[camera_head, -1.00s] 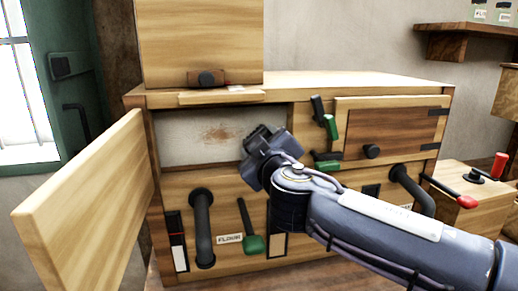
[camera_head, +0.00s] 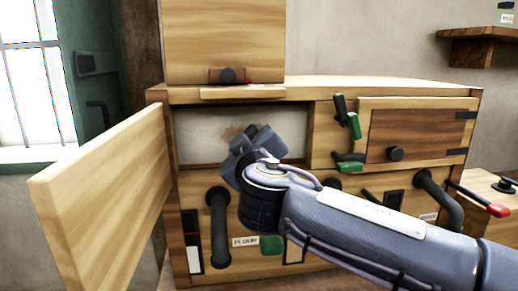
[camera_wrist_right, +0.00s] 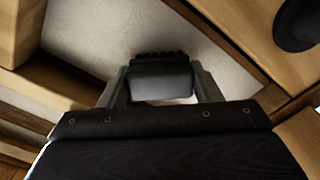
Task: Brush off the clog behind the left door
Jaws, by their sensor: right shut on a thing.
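The left door (camera_head: 105,200) of the wooden cabinet stands swung open to the left. Behind it is an opening with a pale back panel (camera_head: 200,148). A faint brown patch (camera_head: 229,132), seemingly the clog, shows on that panel, partly hidden by my right gripper (camera_head: 258,142). The gripper is at the opening, in front of the panel. In the right wrist view its fingers (camera_wrist_right: 162,88) are shut on a dark grey block with black bristles, a brush (camera_wrist_right: 160,66). The bristles face the pale panel; I cannot tell whether they touch it. My left gripper is not in view.
Black curved pipes (camera_head: 218,228) and a green handle (camera_head: 271,245) are below the opening. A wooden box (camera_head: 222,40) sits above it.

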